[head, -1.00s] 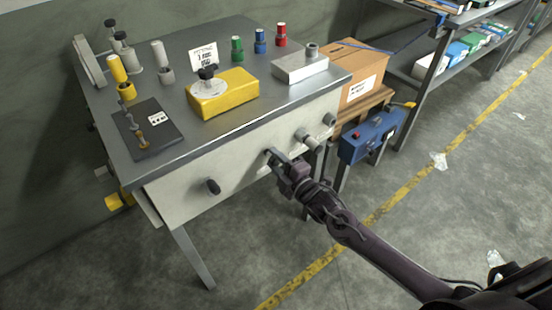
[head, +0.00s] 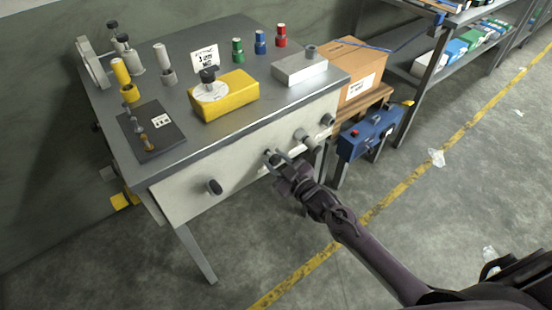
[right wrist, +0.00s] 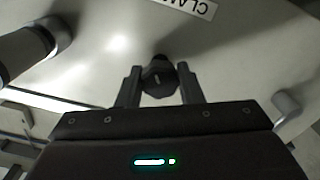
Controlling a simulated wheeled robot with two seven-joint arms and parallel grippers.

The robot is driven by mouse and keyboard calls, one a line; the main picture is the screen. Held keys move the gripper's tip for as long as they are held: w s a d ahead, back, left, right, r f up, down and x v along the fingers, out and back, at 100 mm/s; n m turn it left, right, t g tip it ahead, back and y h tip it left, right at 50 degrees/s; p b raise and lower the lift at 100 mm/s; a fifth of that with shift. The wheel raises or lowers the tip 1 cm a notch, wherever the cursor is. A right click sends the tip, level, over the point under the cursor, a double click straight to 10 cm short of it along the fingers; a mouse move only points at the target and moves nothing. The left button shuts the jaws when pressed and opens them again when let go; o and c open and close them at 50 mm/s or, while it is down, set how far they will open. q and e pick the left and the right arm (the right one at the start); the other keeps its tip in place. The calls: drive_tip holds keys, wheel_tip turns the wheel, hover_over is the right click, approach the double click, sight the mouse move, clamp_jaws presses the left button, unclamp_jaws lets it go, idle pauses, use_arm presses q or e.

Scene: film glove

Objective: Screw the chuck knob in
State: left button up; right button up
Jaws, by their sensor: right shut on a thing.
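My right gripper (head: 279,158) reaches the pale front panel of the workbench from the lower right. In the right wrist view its two fingers (right wrist: 159,88) stand either side of a small dark knob (right wrist: 160,78) and are shut on it. The knob's tip also shows between the fingers in the head view. I cannot tell which knob is the chuck knob, nor how deep the held one sits. My left gripper is not in view.
Other knobs stick out of the panel: a dark one (head: 214,187) to the left, grey ones (head: 301,136) to the right. A yellow block (head: 228,98) and several coloured pieces stand on the bench top.

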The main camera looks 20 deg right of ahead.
drive_tip(key=m+p, duration=0.1)
drive_tip(key=m, duration=0.2)
drive_tip(key=shift+s+f+m, duration=0.1)
drive_tip(key=shift+m, duration=0.3)
drive_tip(key=m+p, duration=0.1)
drive_tip(key=m, duration=0.2)
drive_tip(key=shift+m, duration=0.3)
drive_tip(key=m+p, duration=0.1)
drive_tip(key=m, duration=0.2)
drive_tip(key=shift+f+m, duration=0.1)
drive_tip(key=shift+m, duration=0.2)
drive_tip(key=m+p, duration=0.1)
drive_tip(key=m, duration=0.3)
drive_tip(key=shift+p, duration=0.4)
drive_tip(key=m+p, duration=0.1)
drive_tip(key=m, duration=0.4)
drive_tip(key=m+p, duration=0.1)
drive_tip(key=m, duration=0.2)
drive_tip(key=shift+m+p, duration=0.3)
drive_tip(key=m+p, duration=0.1)
drive_tip(key=m, duration=0.3)
drive_tip(key=shift+f, duration=0.1)
drive_tip(key=shift+s+f+m+p, duration=0.1)
drive_tip(key=shift+m+p, duration=0.35)
drive_tip(key=shift+m, duration=1.15)
